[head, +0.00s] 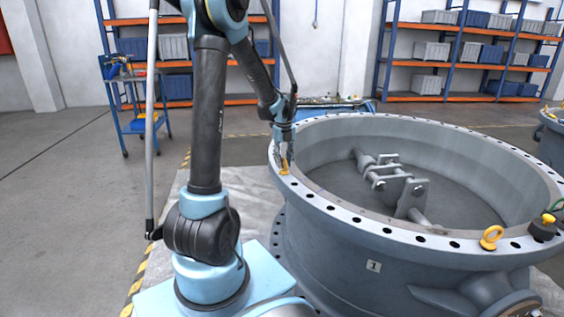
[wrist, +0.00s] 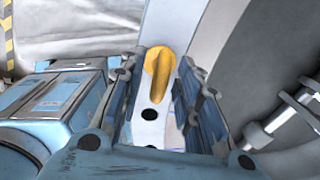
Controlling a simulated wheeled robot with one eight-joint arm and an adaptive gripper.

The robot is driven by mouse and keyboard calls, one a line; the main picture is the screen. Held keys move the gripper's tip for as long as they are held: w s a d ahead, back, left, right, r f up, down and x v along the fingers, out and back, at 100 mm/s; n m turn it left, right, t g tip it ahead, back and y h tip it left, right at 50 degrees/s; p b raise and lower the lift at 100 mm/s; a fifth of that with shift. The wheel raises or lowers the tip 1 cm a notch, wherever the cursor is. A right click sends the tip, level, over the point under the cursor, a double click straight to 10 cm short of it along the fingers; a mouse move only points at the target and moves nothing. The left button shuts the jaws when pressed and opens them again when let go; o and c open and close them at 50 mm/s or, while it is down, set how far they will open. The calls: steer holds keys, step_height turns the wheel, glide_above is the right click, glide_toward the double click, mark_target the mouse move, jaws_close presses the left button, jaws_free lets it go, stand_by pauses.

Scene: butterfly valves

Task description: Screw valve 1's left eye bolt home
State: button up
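Valve 1 (head: 373,266) is a large grey ring body with a number plate on its side and a pale drilled flange on top. Its left eye bolt (head: 284,169) is yellow and stands on the flange at the left, below my gripper (head: 285,155). In the wrist view the eye bolt (wrist: 162,80) lies between the two fingers of my gripper (wrist: 162,63), with a gap on each side. The fingers are spread and do not visibly hold it. Whether the bolt's collar touches the flange cannot be told.
Another yellow eye bolt (head: 491,238) stands on the flange at the front right, near a black and yellow item (head: 544,229). The valve's disc linkage (head: 397,185) sits inside the ring. A blue tool trolley (head: 133,105) and shelving (head: 470,52) stand behind.

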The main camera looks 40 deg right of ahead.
mark_target(282, 171)
step_height(282, 171, up, 12)
stand_by(0.6)
steer(key=shift+w+f, duration=0.1)
steer(key=shift+f, duration=0.05)
steer(key=a+r+n, duration=0.1)
steer(key=a+n, duration=1.7)
steer(key=a, duration=1.1)
steer(key=s+a+f+n+t, duration=0.1)
steer(key=s+a+f+n, duration=0.4)
steer(key=a+n, duration=0.4)
steer(key=s+a+f+n+t, duration=0.1)
steer(key=s+a+f+n, duration=0.5)
steer(key=n, duration=0.6)
steer(key=shift+s+a, duration=1.05)
steer(key=shift+a, duration=0.5)
